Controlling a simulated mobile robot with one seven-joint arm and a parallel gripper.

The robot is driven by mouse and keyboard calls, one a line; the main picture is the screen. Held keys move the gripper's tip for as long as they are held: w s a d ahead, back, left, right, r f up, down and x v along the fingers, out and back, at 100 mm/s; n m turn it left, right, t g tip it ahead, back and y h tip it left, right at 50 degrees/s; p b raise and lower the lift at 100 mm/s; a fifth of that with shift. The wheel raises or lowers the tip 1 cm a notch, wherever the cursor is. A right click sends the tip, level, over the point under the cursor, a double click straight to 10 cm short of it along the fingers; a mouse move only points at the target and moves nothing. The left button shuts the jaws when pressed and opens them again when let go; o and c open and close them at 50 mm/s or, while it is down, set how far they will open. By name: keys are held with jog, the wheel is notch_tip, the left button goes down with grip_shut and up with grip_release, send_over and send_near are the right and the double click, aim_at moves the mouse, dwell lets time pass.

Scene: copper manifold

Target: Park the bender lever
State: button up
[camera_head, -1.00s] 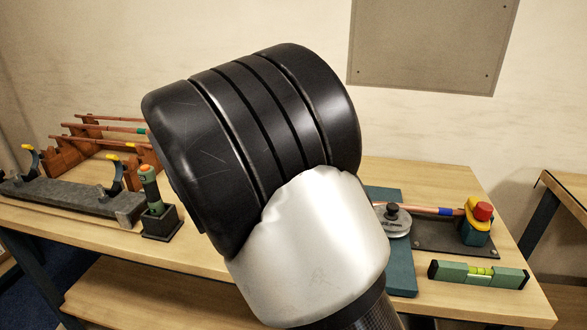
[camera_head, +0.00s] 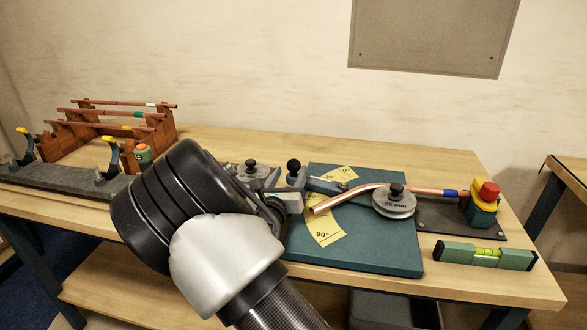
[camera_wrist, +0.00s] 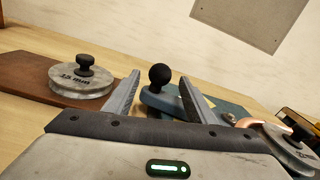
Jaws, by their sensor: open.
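The bender (camera_head: 385,262) is a teal base plate on the bench with yellow angle labels, one reading 90°. Its grey-blue lever (camera_head: 328,186) runs left from the round 22 mm former (camera_head: 393,205) and carries a black ball knob (camera_head: 294,166). A copper pipe (camera_head: 345,198) passes the former, with its free end angled toward the front left. My gripper (camera_head: 284,192) is open at the left edge of the plate, near the knob. In the wrist view the knob (camera_wrist: 159,76) and lever end (camera_wrist: 160,101) appear between my open fingers (camera_wrist: 160,88); contact cannot be told.
A loose 15 mm former (camera_wrist: 82,80) lies on a brown board left of my gripper. A red-and-yellow clamp (camera_head: 484,196) and green level (camera_head: 485,255) are at right. A pipe rack (camera_head: 60,142) stands at left. A wall panel (camera_head: 435,35) hangs behind.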

aim_at(292, 169)
jog(key=x, duration=0.5)
grip_shut()
